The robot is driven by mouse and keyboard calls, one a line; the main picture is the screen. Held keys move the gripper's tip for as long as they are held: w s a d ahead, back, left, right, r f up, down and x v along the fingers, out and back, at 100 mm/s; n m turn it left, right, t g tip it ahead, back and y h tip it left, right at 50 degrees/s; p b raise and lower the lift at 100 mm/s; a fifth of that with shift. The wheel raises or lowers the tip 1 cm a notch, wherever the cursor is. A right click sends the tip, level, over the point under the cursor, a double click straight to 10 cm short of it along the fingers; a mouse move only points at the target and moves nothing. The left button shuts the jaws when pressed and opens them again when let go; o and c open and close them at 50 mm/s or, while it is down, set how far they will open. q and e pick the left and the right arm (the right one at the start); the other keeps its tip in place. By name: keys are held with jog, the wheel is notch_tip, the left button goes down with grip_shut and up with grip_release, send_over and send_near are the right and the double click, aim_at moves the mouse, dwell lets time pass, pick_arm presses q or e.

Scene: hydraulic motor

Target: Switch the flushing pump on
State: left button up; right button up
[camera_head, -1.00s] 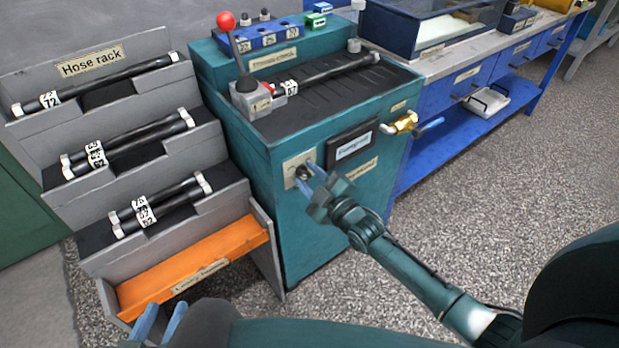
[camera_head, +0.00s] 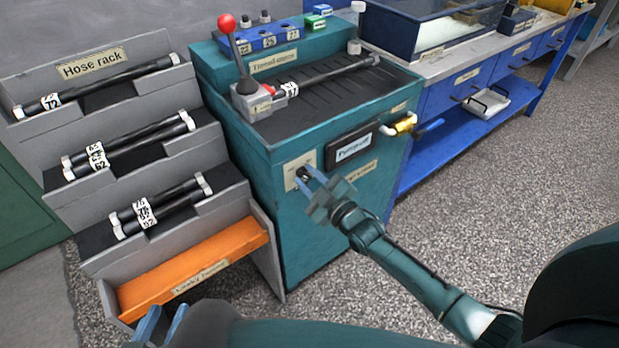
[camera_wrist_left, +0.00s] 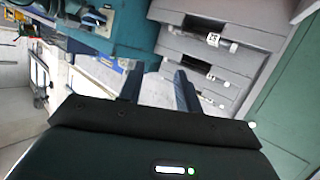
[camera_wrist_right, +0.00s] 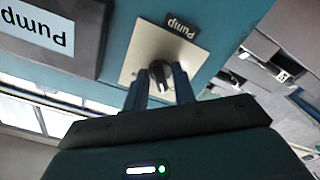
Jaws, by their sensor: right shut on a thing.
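The teal test bench (camera_head: 330,235) stands in the middle of the head view. On its front is a pale plate with a dark rotary knob, which the right wrist view shows as the pump switch (camera_wrist_right: 160,72) beside a "Pump" label (camera_wrist_right: 182,27). My right gripper (camera_head: 308,178) is at this plate, its two fingers closed on either side of the knob; the fingers partly hide it. A dark-framed display (camera_head: 352,147) with pump wording sits right of the knob; its words are only partly legible. My left gripper (camera_head: 162,322) is open and empty at the bottom left.
A grey hose rack (camera_head: 100,105) with several black hoses stands left, with an orange tray (camera_head: 195,268) low down. A red-knobbed lever (camera_head: 226,22) rises from the bench top. A yellow fitting (camera_head: 404,124) sticks out at the bench's right. The floor at right is clear.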

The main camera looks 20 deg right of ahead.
jog(key=m, duration=0.4)
jog(key=shift+p, duration=0.4)
jog(key=shift+m, duration=2.1)
jog(key=m, duration=0.4)
jog(key=shift+f, duration=0.1)
jog(key=m, duration=0.3)
jog(key=shift+m, duration=0.3)
pick_arm(q)
jog(key=shift+w+d+b, duration=0.15)
jog(key=shift+w+b, duration=0.05)
jog(key=shift+b, duration=0.1)
pick_arm(e)
jog(key=shift+m, duration=0.3)
pick_arm(q)
jog(key=shift+s, duration=0.15)
pick_arm(e)
jog(key=o, duration=0.7)
jog(key=shift+s, duration=0.1)
